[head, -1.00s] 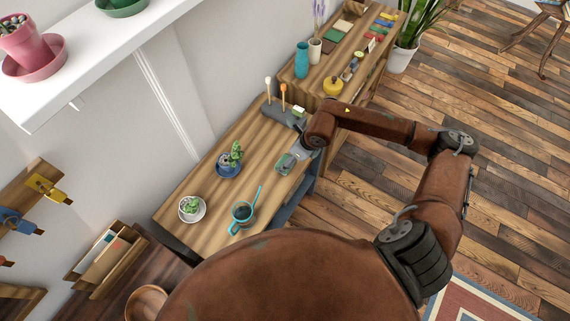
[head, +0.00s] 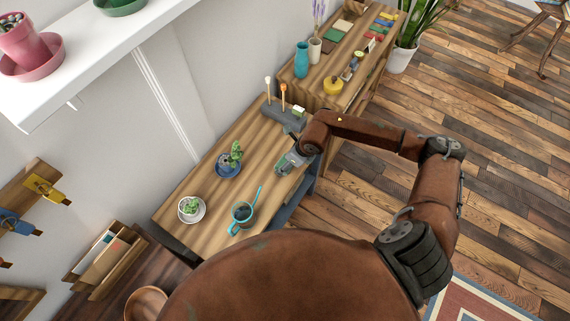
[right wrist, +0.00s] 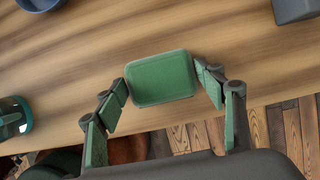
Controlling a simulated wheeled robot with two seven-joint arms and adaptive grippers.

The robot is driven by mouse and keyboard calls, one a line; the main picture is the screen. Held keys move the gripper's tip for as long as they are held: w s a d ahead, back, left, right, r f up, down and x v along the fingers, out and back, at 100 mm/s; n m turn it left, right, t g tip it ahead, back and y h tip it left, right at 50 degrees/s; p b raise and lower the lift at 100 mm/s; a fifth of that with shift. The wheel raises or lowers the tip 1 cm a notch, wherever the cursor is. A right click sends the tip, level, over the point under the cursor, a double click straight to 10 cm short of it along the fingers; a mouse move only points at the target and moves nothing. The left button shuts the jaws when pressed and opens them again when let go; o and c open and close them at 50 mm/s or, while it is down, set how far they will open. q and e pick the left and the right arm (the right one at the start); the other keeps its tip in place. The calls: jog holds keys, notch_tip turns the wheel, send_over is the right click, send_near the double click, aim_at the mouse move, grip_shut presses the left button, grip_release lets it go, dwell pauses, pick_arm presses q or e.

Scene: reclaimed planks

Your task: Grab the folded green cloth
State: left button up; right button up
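The folded green cloth (right wrist: 162,78) is a small rounded rectangle at the table's edge in the right wrist view. It looks flat and appears to rest on the wooden top. My right gripper (right wrist: 162,82) is open, with one green-padded finger on each side of the cloth. The fingertips are very close to its side edges; I cannot tell whether they touch. In the head view my right gripper (head: 285,164) is low over the table's right edge and hides most of the cloth. My left gripper is not in view.
A grey holder with spoons (head: 283,116) stands just behind the gripper. A second shelf (head: 318,78) with vases is farther back.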

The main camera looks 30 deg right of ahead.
jog(key=c, duration=0.4)
jog(key=shift+r, duration=0.1)
